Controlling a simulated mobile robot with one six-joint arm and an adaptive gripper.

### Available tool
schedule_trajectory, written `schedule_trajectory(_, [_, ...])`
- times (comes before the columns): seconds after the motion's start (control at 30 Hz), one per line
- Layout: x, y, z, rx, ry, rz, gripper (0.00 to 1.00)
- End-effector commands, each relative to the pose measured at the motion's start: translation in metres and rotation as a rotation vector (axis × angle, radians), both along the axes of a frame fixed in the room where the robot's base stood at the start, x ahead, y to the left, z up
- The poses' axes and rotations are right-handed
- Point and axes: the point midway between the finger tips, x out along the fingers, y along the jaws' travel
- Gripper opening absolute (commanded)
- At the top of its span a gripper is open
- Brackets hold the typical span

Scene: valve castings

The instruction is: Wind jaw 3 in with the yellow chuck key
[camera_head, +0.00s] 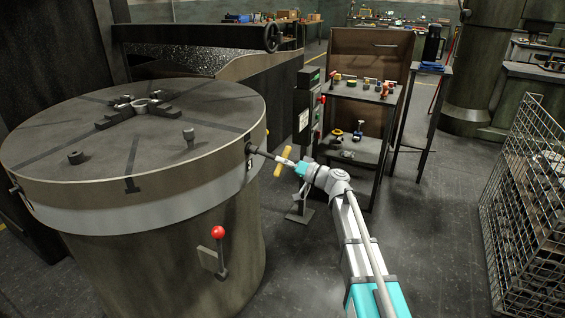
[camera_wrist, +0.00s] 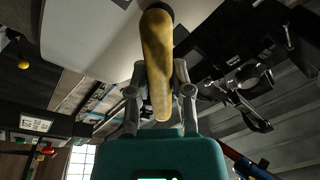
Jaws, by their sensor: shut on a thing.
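The yellow chuck key's crossbar handle (camera_head: 283,161) is in my gripper (camera_head: 300,167), to the right of the round table chuck (camera_head: 140,190). The key's dark shaft (camera_head: 266,154) runs left to the rim, and its tip meets the socket (camera_head: 249,148) there; how deep it sits is hidden. In the wrist view the yellow handle (camera_wrist: 158,65) lies between the two fingers of my gripper (camera_wrist: 158,90), which are shut on it. Several dark jaws (camera_head: 140,107) surround a ring-shaped casting (camera_head: 147,106) on the chuck's top.
A red-knobbed lever (camera_head: 218,233) stands out from the chuck's base. A control post (camera_head: 303,115) and a shelf cart (camera_head: 355,95) with tools stand behind my gripper. A wire basket (camera_head: 525,210) is at the right. Open floor lies between it and my arm.

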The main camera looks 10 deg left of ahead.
Motion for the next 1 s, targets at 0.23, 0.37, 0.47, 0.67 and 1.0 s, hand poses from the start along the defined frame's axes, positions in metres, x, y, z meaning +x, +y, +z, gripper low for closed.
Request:
schedule_trajectory(0.23, [0.0003, 0.0004, 0.0015, -0.004, 0.002, 0.0, 0.0])
schedule_trajectory(0.37, [0.0003, 0.0004, 0.0027, -0.012, 0.004, 0.0, 0.0])
schedule_trajectory(0.47, [0.0002, 0.0004, 0.0036, -0.019, 0.007, 0.0, 0.0])
schedule_trajectory(0.67, [0.0001, 0.0003, 0.0053, -0.032, 0.011, 0.0, 0.0])
schedule_trajectory(1.0, [-0.0002, 0.0, 0.008, -0.054, 0.02, 0.0, 0.0])
